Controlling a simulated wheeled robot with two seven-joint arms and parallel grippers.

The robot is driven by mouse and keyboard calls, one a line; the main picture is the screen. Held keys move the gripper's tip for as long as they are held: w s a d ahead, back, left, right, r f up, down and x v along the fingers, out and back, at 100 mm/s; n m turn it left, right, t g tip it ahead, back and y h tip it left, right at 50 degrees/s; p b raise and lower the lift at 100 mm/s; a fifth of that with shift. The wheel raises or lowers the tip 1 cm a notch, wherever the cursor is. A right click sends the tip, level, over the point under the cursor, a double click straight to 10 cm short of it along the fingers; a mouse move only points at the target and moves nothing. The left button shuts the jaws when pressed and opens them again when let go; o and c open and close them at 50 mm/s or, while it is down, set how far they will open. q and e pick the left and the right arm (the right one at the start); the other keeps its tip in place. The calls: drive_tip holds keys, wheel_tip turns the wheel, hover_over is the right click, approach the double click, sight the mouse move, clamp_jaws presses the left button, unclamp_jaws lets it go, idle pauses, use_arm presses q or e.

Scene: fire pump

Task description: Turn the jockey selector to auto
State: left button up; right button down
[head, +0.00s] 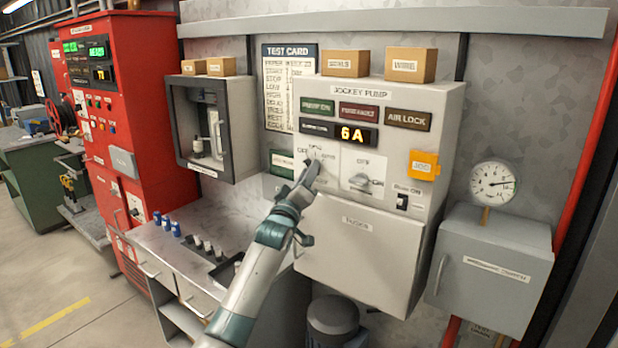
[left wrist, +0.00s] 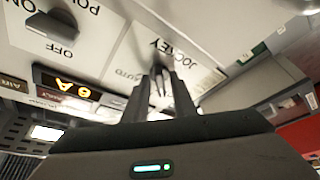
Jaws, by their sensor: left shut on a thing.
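The jockey pump panel (head: 372,135) is a light grey wall box with label plates and an amber display (head: 352,136) reading "6 A". The jockey selector plate (head: 318,158) is white and sits at the panel's left. My left gripper (head: 311,170) reaches up to this plate and covers most of the knob. In the left wrist view, both fingers (left wrist: 160,95) are closed around the dark selector knob (left wrist: 157,66), under the upside-down word "JOCKEY". Part of "AUTO" shows beside it. The knob's exact pointing direction is hard to tell. My right gripper is in neither view.
A second rotary knob (head: 361,180) marked "OFF" is right of the selector. An orange "JOG" box (head: 424,165) and a black switch (head: 403,200) are further right. An open grey cabinet (head: 238,125) is at left, above a bench (head: 200,265) with small parts.

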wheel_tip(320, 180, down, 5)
drive_tip(key=b, duration=0.5)
use_arm(q)
drive_tip(key=shift+w+a+m+g+h+b, duration=0.25)
drive_tip(key=shift+m+g+h, duration=1.2)
drive_tip(key=shift+m, duration=2.95)
drive_tip(key=shift+a+m+g+h+b, duration=0.1)
drive_tip(key=shift+m+g+h+b, duration=0.3)
drive_tip(key=shift+m+g+h, duration=2.55)
drive_tip(key=shift+w+a+m+t+h+b, duration=0.25)
drive_tip(key=shift+m+t+h, duration=0.2)
drive_tip(key=shift+m, duration=5.4)
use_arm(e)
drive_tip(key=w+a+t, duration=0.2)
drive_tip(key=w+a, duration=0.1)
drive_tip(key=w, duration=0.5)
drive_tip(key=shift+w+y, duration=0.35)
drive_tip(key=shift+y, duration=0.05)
use_arm(q)
drive_tip(key=shift+s, duration=0.1)
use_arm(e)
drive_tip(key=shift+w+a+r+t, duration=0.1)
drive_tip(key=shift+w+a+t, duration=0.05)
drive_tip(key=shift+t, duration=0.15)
use_arm(q)
drive_tip(key=o, duration=0.7)
drive_tip(key=shift+d, duration=0.1)
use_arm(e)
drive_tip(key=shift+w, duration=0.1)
